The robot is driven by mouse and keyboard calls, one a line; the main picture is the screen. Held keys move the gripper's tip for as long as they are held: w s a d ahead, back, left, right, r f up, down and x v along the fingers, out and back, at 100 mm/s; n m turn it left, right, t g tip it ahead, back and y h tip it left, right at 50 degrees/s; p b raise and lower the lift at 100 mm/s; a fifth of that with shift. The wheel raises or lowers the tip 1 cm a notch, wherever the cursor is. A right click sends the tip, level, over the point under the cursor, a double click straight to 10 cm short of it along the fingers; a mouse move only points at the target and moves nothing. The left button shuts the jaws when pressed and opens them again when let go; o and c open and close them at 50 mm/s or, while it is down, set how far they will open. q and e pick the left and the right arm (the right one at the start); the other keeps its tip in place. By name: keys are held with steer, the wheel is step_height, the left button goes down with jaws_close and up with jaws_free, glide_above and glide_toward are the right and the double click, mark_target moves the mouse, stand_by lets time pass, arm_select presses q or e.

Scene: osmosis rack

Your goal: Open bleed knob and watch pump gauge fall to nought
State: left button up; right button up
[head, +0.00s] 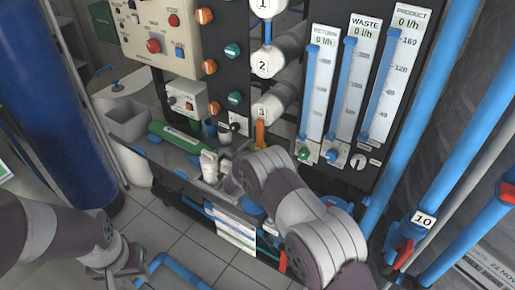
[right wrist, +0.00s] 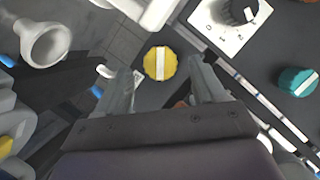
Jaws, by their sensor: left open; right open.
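A round yellow knob (right wrist: 160,63) with a pale bar across its face shows in the right wrist view; no label on it is legible, so I cannot tell for sure that it is the bleed knob. My right gripper (right wrist: 163,72) is open, with one finger on each side of the yellow knob in the picture; I see no clear contact. In the head view my right gripper (head: 211,168) is near the rack's lower shelf, and my arm hides the knob. My left gripper (head: 112,274) is low at the left, away from the rack. I cannot make out a pump gauge.
Three flow meters, including the one marked WASTE (head: 347,90), show 0 l/h. A black dial on a white plate (right wrist: 232,22) and a teal knob (right wrist: 297,81) are right of the yellow knob. A blue tank (head: 55,90) stands left. Tiled floor (head: 175,245) is partly clear.

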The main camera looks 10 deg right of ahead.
steer(key=shift+x, duration=1.15)
steer(key=c, duration=1.1)
steer(key=shift+o, duration=0.2)
